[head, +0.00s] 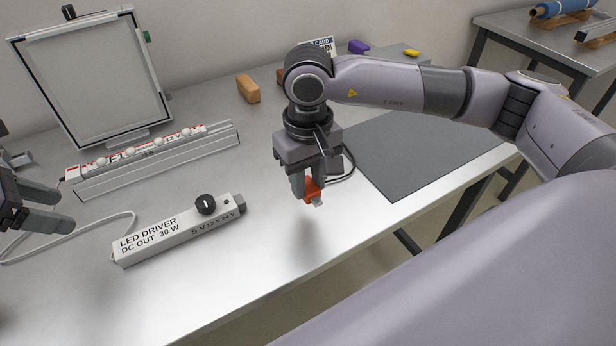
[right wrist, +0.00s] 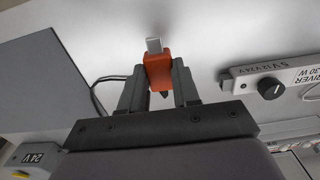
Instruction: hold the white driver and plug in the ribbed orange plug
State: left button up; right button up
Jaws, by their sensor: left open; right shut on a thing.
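The white driver (head: 165,238) lies on the table, printed "LED DRIVER DC OUT 30 W", with a black knob (head: 205,204) and a grey end (head: 240,203) at its right. It also shows in the right wrist view (right wrist: 300,72). My right gripper (head: 309,190) is shut on the orange plug (right wrist: 158,70), above the table to the right of the driver and apart from it. The plug's metal tip (right wrist: 153,45) sticks out of the jaws. My left gripper (head: 68,208) is open and empty at the left edge, left of the driver. Ribs on the plug are too small to tell.
A framed panel (head: 95,85) stands at the back left behind a long white rail (head: 155,165). A white cable (head: 80,240) runs left from the driver. A wooden block (head: 248,88) and a grey mat (head: 420,150) lie farther back and right. The front table is clear.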

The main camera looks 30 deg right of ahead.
aim_at(149, 236)
pick_arm(q)
jog(key=s+d+r+m+g+y, duration=0.1)
jog(key=s+d+r+m+g, duration=0.15)
jog(key=s+d, duration=0.4)
jog(key=shift+m+t+y, duration=0.25)
jog(key=shift+t+y, duration=0.05)
jog(key=shift+t, duration=0.05)
jog(key=shift+w+d+x, duration=0.1)
jog(key=shift+w+x, duration=0.05)
jog(key=shift+x, duration=1.85)
jog(key=shift+w+d+x, duration=0.1)
jog(key=shift+w+x, duration=0.1)
jog(key=shift+x, duration=1.85)
jog(key=shift+w+d+x, duration=0.1)
jog(key=shift+w+x, duration=0.05)
jog(key=shift+x, duration=1.85)
jog(key=shift+r, duration=0.1)
jog(key=shift+c, duration=0.3)
jog(key=shift+c, duration=0.7)
jog(key=shift+c, duration=0.3)
jog(key=c, duration=1)
jog(key=shift+o, duration=0.2)
